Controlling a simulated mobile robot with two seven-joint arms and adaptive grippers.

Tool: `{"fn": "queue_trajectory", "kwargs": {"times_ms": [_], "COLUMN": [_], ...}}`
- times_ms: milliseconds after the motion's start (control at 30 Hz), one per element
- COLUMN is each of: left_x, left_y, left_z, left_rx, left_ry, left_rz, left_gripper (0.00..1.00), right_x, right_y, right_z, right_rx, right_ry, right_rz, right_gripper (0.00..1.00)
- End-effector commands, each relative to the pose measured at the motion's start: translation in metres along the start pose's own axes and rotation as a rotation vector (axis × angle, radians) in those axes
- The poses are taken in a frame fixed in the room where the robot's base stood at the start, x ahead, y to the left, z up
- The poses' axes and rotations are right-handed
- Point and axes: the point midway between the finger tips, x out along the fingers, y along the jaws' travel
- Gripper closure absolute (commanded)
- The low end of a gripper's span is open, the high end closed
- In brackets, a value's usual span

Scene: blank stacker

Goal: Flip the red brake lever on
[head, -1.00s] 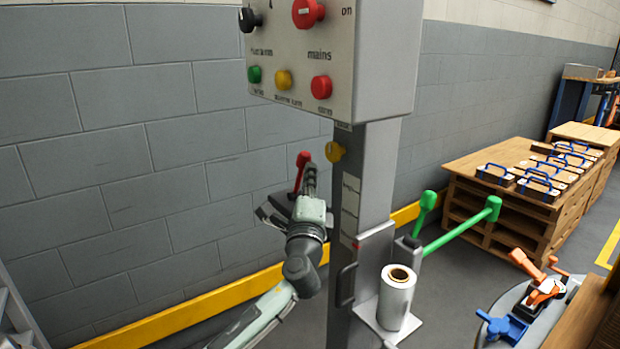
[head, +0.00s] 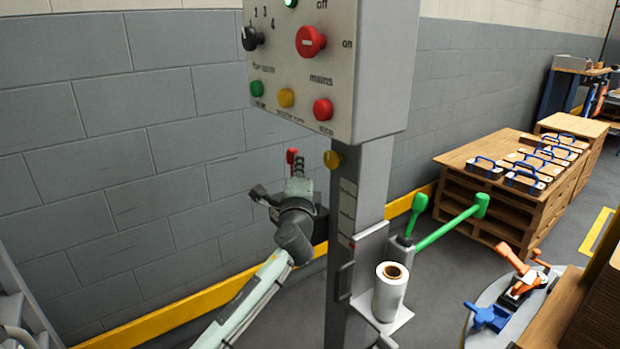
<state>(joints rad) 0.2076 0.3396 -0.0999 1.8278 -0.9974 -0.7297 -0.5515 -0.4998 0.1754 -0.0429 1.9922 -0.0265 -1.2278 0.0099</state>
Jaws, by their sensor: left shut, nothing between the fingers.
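The red brake lever (head: 291,156) shows in the head view at the left side of the grey column, below the control panel. Only its red tip is visible; the rest is hidden behind my left gripper. My left gripper (head: 298,181) is shut and empty, just below and in front of the red tip. I cannot tell whether it touches the lever. My right gripper is not in view.
The control panel (head: 305,75) with several knobs and buttons hangs above the gripper. The grey column (head: 362,180) stands close on its right, with a yellow knob (head: 332,159). A film roll (head: 389,297) and green levers (head: 450,225) are farther right.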

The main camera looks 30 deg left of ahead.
Motion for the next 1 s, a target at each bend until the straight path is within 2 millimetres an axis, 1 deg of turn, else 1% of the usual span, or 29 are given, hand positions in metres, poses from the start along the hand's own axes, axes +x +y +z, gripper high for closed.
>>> {"fn": "queue_trajectory", "kwargs": {"times_ms": [33, 200, 433, 700, 1000], "left_x": [0.005, 0.019, 0.032, 0.04, 0.042], "left_y": [-0.002, -0.002, 0.001, 0.004, 0.004], "left_z": [0.004, 0.014, 0.023, 0.029, 0.03], "left_rx": [0.0, 0.001, 0.001, 0.001, 0.001], "left_ry": [-0.002, -0.002, -0.001, 0.0, 0.0], "left_rz": [0.0, -0.002, -0.001, -0.001, -0.002], "left_gripper": [1.0, 1.0, 1.0, 1.0, 1.0], "right_x": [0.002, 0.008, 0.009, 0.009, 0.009], "right_y": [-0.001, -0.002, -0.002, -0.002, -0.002], "right_z": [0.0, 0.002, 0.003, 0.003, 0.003], "right_rx": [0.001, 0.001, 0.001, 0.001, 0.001], "right_ry": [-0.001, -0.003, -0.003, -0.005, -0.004], "right_rz": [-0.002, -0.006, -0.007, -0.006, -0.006], "right_gripper": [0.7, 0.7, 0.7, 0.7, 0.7]}}
